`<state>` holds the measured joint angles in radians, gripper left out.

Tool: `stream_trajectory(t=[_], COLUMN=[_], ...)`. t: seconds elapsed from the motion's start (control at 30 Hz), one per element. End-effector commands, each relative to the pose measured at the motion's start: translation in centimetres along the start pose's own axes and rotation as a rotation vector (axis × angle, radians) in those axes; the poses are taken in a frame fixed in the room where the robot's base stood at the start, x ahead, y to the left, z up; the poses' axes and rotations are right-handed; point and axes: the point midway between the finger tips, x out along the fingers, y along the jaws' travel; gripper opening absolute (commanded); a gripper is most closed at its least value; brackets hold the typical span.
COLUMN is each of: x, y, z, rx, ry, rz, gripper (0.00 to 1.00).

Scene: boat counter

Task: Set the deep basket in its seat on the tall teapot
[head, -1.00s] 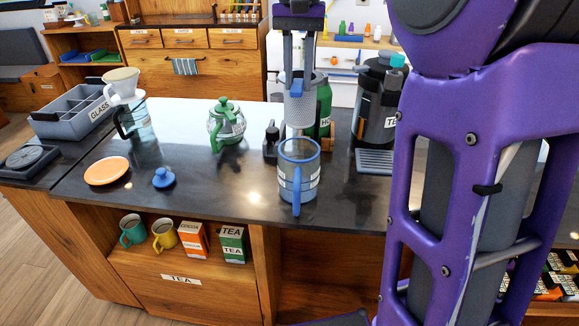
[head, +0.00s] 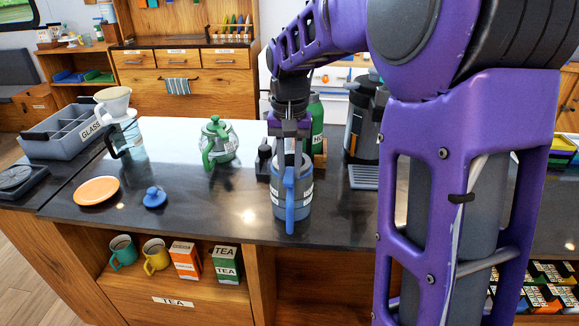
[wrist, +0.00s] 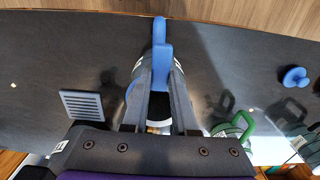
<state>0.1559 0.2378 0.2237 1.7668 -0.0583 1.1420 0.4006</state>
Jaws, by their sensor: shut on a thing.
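The tall teapot (head: 279,209) is a clear jug with blue trim and a blue handle (head: 290,205) facing the front. It stands on the dark counter; its blue handle also shows in the wrist view (wrist: 161,62). My gripper (head: 290,158) points straight down over the teapot's mouth, its fingers at rim level. It is shut on the deep basket, a grey mesh cup, which is now down inside the teapot's mouth. Fingers and teapot wall hide most of the basket, so I cannot tell whether its rim rests on the seat. In the wrist view the fingers (wrist: 160,85) straddle the mouth.
A blue lid (head: 154,197) and an orange plate (head: 97,190) lie to the left. A green teapot (head: 217,145) stands left of the tall teapot. A green bottle (head: 316,125) and a dark dispenser (head: 361,130) stand close behind.

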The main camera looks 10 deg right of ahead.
Motion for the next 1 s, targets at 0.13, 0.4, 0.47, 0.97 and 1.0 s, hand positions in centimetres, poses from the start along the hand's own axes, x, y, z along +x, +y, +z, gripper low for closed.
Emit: stream_trajectory(t=[0.13, 0.4, 0.47, 0.97, 1.0], x=[0.0, 0.6, 0.8, 1.7, 1.7], y=[0.0, -0.1, -0.1, 0.1, 0.1], z=[0.0, 0.0, 0.0, 0.2, 0.1], rx=[0.0, -0.001, -0.001, 0.001, 0.001], ry=[0.001, 0.0, 0.0, -0.01, -0.01], rz=[0.0, 0.0, 0.0, 0.003, 0.004], gripper=[0.0, 0.0, 0.0, 0.56, 0.56])
